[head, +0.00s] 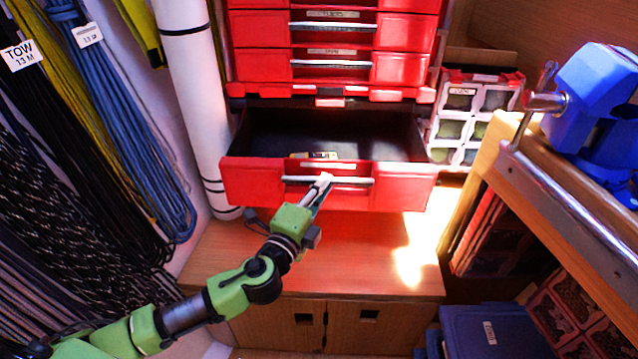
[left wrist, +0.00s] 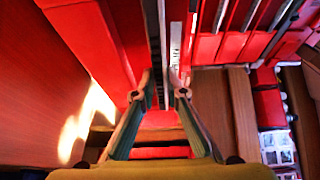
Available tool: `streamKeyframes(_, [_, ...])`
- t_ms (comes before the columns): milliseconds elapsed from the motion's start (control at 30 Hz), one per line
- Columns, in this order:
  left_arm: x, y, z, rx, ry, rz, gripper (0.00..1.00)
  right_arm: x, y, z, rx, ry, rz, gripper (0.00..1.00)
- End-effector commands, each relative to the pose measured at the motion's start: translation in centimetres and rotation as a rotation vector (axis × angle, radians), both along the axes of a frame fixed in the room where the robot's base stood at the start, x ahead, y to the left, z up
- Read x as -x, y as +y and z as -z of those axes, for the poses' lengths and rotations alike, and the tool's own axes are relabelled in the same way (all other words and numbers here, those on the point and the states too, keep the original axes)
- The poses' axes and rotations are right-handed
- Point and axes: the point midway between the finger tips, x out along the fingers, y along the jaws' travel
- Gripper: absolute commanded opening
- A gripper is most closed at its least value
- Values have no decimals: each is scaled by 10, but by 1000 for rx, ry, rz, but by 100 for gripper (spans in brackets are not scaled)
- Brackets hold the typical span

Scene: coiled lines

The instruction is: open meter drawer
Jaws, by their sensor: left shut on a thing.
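The red drawer cabinet (head: 335,38) stands at the back centre. A small label on this drawer front is too small to read. My left gripper (head: 322,186) is shut on the drawer's silver bar handle (head: 352,181), near the handle's middle. In the left wrist view, the fingers of my left gripper (left wrist: 167,95) sit on either side of the handle, beside the red drawer front (left wrist: 95,45). My right gripper is out of view.
The upper drawers are closed. A wooden ledge (head: 350,275) lies below the open drawer. Coiled ropes (head: 130,130) and a white roll (head: 192,100) stand at the left. A workbench with a metal rail (head: 570,200) and a blue vise (head: 595,90) is at the right.

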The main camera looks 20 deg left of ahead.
Motion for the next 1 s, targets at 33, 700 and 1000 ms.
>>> streamKeyframes(33, [0,0,-2,1,-3,1,0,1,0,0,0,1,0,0])
streamKeyframes(700, [3,0,0,1,0,0,29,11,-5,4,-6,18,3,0])
streamKeyframes(1000, [46,5,2,2,4,1,29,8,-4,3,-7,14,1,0])
